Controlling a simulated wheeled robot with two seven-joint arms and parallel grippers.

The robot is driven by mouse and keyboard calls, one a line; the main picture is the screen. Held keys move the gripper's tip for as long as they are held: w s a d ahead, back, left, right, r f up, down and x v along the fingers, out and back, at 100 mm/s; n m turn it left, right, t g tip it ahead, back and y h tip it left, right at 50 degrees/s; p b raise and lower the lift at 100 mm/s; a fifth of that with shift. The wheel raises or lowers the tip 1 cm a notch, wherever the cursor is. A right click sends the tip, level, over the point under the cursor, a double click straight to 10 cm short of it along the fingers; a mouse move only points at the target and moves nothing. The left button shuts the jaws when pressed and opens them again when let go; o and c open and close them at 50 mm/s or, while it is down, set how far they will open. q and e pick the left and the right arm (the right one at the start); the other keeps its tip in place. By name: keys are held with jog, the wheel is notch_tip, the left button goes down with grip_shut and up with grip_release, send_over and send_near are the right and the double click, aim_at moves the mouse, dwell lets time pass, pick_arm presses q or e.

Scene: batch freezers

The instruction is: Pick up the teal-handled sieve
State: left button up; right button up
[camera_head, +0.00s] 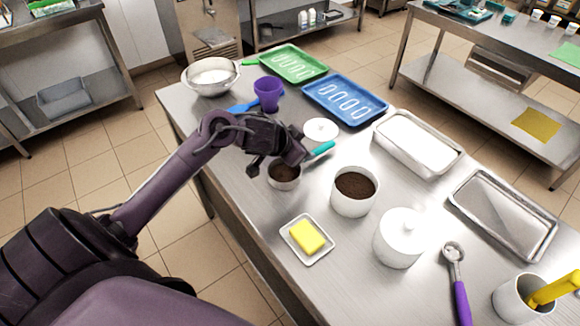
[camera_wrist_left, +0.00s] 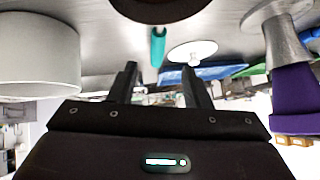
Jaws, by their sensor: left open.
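The teal handle of the sieve (camera_head: 322,149) shows just right of my left gripper (camera_head: 278,160) in the head view. Its metal part runs back toward a small round vessel with dark brown contents (camera_head: 284,174); my gripper partly hides this, so I cannot tell how they join. In the left wrist view the teal handle (camera_wrist_left: 158,46) lies ahead of the gap between my left fingers (camera_wrist_left: 158,72), apart from them. My left gripper is open and empty, above the table. My right gripper is not in view.
A white pot with brown contents (camera_head: 352,197), a lidded white jar (camera_head: 399,238) and a butter dish (camera_head: 291,236) stand nearby. Bare steel table (camera_head: 225,165) shows at left.

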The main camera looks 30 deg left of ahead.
pick_arm(q)
jog(key=shift+a+f, duration=0.15)
jog(key=shift+f, duration=0.15)
jog(key=shift+s+d+r+b, duration=0.15)
jog(key=shift+d+r+b, duration=0.05)
jog(key=shift+b, duration=0.1)
jog(key=shift+x, duration=1.2)
jog(key=x, duration=0.3)
jog(key=shift+f, duration=0.5)
jog(key=shift+w+f, duration=0.35)
jog(key=shift+f, duration=0.1)
jog(key=c, duration=0.9)
grip_shut()
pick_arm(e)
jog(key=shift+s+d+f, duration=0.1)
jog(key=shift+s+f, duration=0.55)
